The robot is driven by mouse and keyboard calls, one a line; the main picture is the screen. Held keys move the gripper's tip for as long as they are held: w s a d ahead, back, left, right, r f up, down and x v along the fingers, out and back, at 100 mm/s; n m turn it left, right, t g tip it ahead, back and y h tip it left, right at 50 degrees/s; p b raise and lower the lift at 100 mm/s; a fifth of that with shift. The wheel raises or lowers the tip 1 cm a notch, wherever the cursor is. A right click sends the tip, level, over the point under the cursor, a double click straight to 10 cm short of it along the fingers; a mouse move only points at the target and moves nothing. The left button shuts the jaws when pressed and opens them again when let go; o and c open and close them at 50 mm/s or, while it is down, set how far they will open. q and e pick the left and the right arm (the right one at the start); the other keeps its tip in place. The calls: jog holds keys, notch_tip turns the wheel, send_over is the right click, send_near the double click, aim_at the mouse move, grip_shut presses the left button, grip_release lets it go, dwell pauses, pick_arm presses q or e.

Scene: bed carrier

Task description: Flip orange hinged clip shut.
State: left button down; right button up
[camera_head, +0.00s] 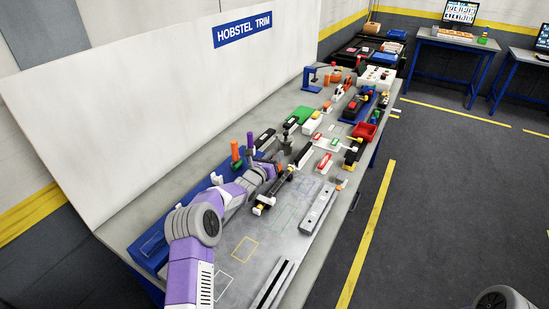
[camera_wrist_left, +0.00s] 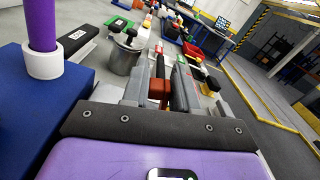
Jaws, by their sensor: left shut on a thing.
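My left gripper (camera_head: 278,161) reaches over the workbench from the left. In the left wrist view its grey fingers (camera_wrist_left: 160,92) are closed around a small orange-brown piece (camera_wrist_left: 158,88), which looks like part of the orange hinged clip. The fingers hide most of it, and I cannot tell the clip's hinge angle. A dark bar-shaped part shows just beyond the piece. In the head view the clip cannot be made out at the gripper. My right gripper is not in view.
A metal pot (camera_wrist_left: 124,56) stands just beyond the left finger. A blue block (camera_wrist_left: 40,110) carries a purple handle (camera_wrist_left: 41,25) at the left.

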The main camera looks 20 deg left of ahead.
pick_arm(q)
jog(key=shift+m+b, duration=0.3)
jog(key=d+m+b, duration=0.1)
jog(key=m+b, duration=0.1)
jog(key=b, duration=0.1)
jog(key=d+m+b, duration=0.1)
jog(key=b, duration=0.2)
jog(key=d+m+b, duration=0.1)
jog(key=m+b, duration=0.1)
jog(key=b, duration=0.2)
jog(key=shift+s+r+m, duration=0.1)
jog(key=shift+s+m, duration=0.15)
jog(key=shift+m, duration=0.05)
jog(key=shift+d+r+m+b, duration=0.1)
jog(key=shift+d+m+b, duration=0.15)
jog(key=shift+b, duration=0.25)
jog(key=c, duration=1.1)
grip_release()
jog(key=shift+s, duration=0.1)
jog(key=shift+s+a, duration=0.2)
jog(key=shift+s, duration=1.05)
jog(key=shift+s+a, duration=0.15)
jog(key=shift+s, duration=1.1)
jog(key=shift+s+a, duration=0.2)
jog(key=shift+s, duration=1.05)
